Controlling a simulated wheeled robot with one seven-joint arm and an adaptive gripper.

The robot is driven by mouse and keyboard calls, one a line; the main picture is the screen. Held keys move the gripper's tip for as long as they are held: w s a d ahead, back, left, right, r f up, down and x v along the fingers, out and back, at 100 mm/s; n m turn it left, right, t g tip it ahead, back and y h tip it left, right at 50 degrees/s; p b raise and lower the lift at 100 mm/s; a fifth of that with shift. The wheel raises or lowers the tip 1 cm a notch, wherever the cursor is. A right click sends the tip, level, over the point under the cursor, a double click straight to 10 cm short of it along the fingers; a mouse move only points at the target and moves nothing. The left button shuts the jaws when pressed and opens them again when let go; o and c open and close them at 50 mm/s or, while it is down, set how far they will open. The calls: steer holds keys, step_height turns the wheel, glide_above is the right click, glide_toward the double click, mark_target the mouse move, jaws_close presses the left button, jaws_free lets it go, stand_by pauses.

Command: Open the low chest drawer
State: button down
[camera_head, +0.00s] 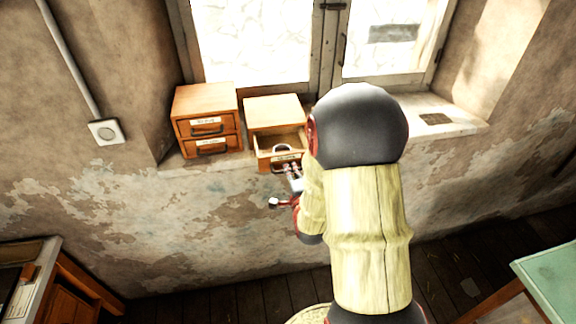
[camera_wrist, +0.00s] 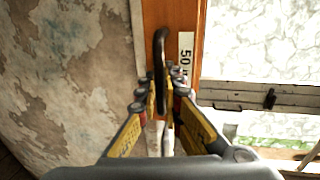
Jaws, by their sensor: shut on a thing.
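A small wooden chest (camera_head: 272,110) stands on the windowsill, right of a similar one. My gripper (camera_head: 291,170) is at the drawer front. In the wrist view the orange-brown drawer front (camera_wrist: 182,20) carries a dark handle (camera_wrist: 160,50) and a white label. My gripper (camera_wrist: 165,88) has its fingers closed around that handle. My arm hides the chest's right side.
The left chest (camera_head: 205,105) has two shut drawers with dark handles. The window stands behind the sill (camera_head: 460,125). A green-topped table (camera_head: 550,275) is at lower right, a wooden cabinet (camera_head: 75,290) at lower left. The floor between is mostly clear.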

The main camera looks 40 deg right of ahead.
steer(key=c, duration=2.3)
jaws_free()
steer(key=v, duration=1.2)
steer(key=shift+f, duration=0.1)
